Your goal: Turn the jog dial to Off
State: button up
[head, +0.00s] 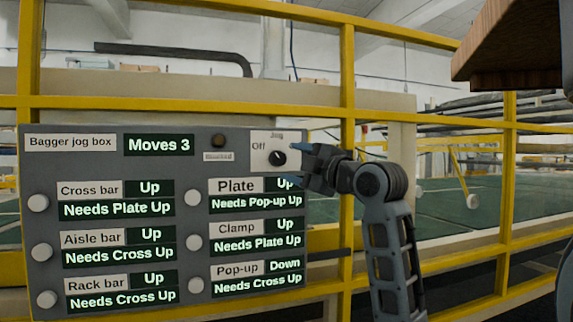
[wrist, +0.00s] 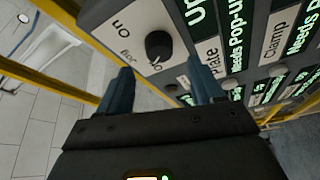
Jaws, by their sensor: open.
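The black jog dial (head: 278,158) sits on a white plate at the upper right of the grey bagger jog box. "Off" is printed to its upper left and "Jog" above it in the head view. The dial also shows in the wrist view (wrist: 158,45), just beyond and between the fingertips. My gripper (head: 300,163) is open and empty, close to the right side of the dial. Its two blue-grey fingers also show in the wrist view (wrist: 158,76), spread apart with no visible contact.
The jog box (head: 125,170) reads "Moves 3" and has several round pale buttons (head: 193,198) with green-lit labels. Cross bar, Aisle bar, Rack bar, Plate and Clamp read Up; Pop-up reads Down. Yellow rails (head: 347,90) run behind the box. A brown wooden piece (head: 510,45) hangs at upper right.

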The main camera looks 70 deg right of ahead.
jog(key=shift+v, duration=1.4)
jog(key=shift+f, duration=0.1)
jog(key=w+a+f+m+y, duration=0.1)
jog(key=w+a+f+m, duration=0.25)
jog(key=a+f, duration=0.6)
jog(key=w+a+f+m+y, duration=0.1)
jog(key=w+a+f+m, duration=0.4)
jog(key=f, duration=0.8)
jog(key=s+a+f+g, duration=0.1)
jog(key=s+a+f, duration=0.4)
jog(key=a+f, duration=0.3)
jog(key=s+a+f+m+y+p, duration=0.1)
jog(key=s+a+f+y, duration=0.15)
jog(key=s+a, duration=0.3)
jog(key=s+a+f+m+y, duration=0.1)
jog(key=s+a+f, duration=0.3)
jog(key=s+a, duration=0.15)
jog(key=s+a+n+g+y, duration=0.1)
jog(key=s+a+y, duration=0.2)
jog(key=s, duration=1)
jog(key=a, duration=0.3)
jog(key=shift+s+a+n+y, duration=0.2)
jog(key=shift+s+n+y, duration=0.05)
jog(key=shift+n+y, duration=0.1)
jog(key=shift+f, duration=0.1)
